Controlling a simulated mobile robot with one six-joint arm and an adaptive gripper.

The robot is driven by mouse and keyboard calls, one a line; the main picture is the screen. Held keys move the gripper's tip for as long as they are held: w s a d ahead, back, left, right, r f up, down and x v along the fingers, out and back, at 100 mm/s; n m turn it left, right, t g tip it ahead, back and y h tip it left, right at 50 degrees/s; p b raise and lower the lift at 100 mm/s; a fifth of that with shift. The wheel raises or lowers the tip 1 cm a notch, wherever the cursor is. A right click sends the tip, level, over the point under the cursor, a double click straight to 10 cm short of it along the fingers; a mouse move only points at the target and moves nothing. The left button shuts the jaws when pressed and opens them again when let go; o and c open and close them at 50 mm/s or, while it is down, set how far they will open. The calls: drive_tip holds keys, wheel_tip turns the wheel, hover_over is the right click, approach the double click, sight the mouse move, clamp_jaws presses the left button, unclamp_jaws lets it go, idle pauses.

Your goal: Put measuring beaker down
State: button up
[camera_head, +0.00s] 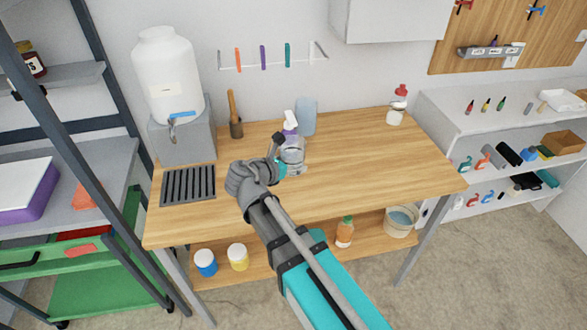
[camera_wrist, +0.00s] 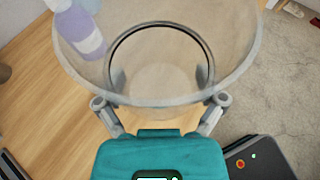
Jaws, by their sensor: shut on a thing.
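The measuring beaker (camera_head: 293,154) is clear and upright in the head view, over the middle of the wooden table (camera_head: 375,165). In the wrist view the beaker (camera_wrist: 235,60) fills the upper middle, with its wide rim towards the camera and its inside looking empty. My gripper (camera_head: 283,163) is shut on the beaker, with one finger on each side in the wrist view (camera_wrist: 160,88). I cannot tell whether the beaker's base touches the table. The arm partly hides the beaker's near side in the head view.
A white-capped purple bottle (camera_head: 290,123) stands close behind the beaker, with a translucent blue container (camera_head: 307,117) beside it. A mortar with pestle (camera_head: 236,128), a dark drying rack (camera_head: 188,186) and a water tank (camera_head: 167,80) are left.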

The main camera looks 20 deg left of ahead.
drive_tip(key=shift+d+y, duration=0.3)
drive_tip(key=shift+d, duration=0.1)
drive_tip(key=shift+w, duration=0.1)
drive_tip(key=w+a+f+b, duration=0.1)
drive_tip(key=w+f+b, duration=0.2)
drive_tip(key=w, duration=0.1)
drive_tip(key=w+a+f+b, duration=0.2)
drive_tip(key=w+f+b, duration=0.1)
drive_tip(key=w, duration=0.1)
drive_tip(key=w+a+f+b, duration=0.2)
drive_tip(key=w+f+b, duration=0.1)
drive_tip(key=w, duration=0.1)
drive_tip(key=shift+a, duration=0.2)
idle(0.3)
drive_tip(key=shift+w+a+f+b, duration=0.15)
drive_tip(key=shift+w+f+b, duration=0.25)
drive_tip(key=shift+f+b, duration=1.6)
drive_tip(key=shift+b, duration=0.05)
drive_tip(key=shift+f, duration=0.2)
